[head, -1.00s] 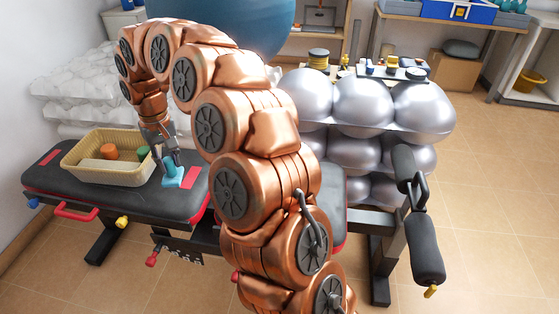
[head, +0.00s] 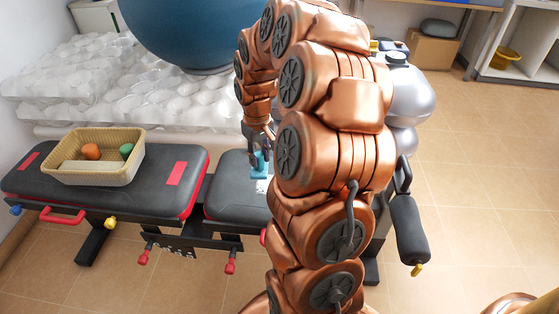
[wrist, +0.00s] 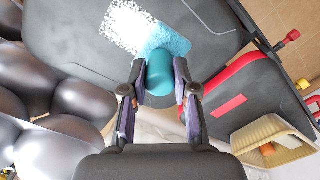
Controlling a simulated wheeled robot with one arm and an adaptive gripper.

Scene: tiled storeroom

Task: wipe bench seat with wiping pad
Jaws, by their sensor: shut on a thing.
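The teal wiping pad (wrist: 165,42) has a rounded teal handle (wrist: 160,72). My gripper (wrist: 161,90) is shut on this handle, one finger on each side. The pad lies against the dark bench seat (wrist: 75,50). A white speckled patch (wrist: 122,24) on the seat runs up to the pad's edge. In the head view, my gripper (head: 257,150) and the teal pad (head: 260,165) are over the short seat section (head: 226,178), close beside my arm. My arm hides the seat's right part. A bit of the white patch (head: 262,187) shows below the pad.
The longer bench section (head: 150,192) carries a tan basket (head: 92,177) with orange and green items. White bumpy bundles (head: 60,85) and a blue ball (head: 190,30) stand behind. Silver balls (head: 405,95) and a black roller (head: 408,230) are right of my arm. The right floor is open.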

